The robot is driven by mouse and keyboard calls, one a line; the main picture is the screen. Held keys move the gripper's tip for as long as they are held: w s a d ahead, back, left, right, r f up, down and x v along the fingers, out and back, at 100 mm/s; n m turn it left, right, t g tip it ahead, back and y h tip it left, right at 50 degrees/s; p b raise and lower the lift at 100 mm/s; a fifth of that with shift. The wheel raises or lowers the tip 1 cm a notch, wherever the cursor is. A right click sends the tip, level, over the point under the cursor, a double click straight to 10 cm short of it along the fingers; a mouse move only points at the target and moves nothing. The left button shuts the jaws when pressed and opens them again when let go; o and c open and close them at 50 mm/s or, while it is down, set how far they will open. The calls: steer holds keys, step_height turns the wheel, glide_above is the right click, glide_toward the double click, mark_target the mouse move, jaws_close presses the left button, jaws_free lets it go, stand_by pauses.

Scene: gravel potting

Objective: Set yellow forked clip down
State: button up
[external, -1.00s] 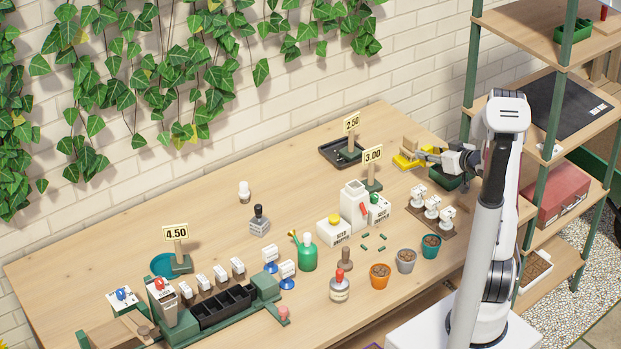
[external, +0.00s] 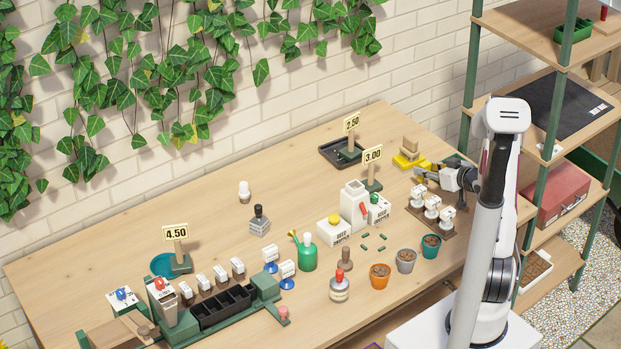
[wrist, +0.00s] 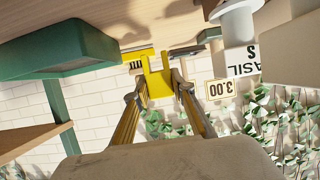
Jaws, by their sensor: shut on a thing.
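The yellow forked clip (wrist: 158,84) is between the fingertips of my gripper (wrist: 160,92) in the wrist view, with its prongs pointing away from the palm. My gripper is shut on it. In the external view my gripper (external: 424,172) is at the far right of the table, behind the row of white-topped items. The clip is small there and hard to tell from the yellow-based block (external: 405,161) just behind it. I cannot tell whether the clip touches the table.
White-topped items (external: 432,202) stand on a brown mat in front of my gripper. The 3.00 sign (external: 373,155) and a dark tray (external: 340,154) are to the left. A dark green container (wrist: 55,45) is close in the wrist view.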

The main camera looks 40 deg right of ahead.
stand_by(0.3)
steer(key=shift+f, duration=1.9)
steer(key=shift+f, duration=0.1)
steer(key=o, duration=1)
steer(key=v, duration=1.2)
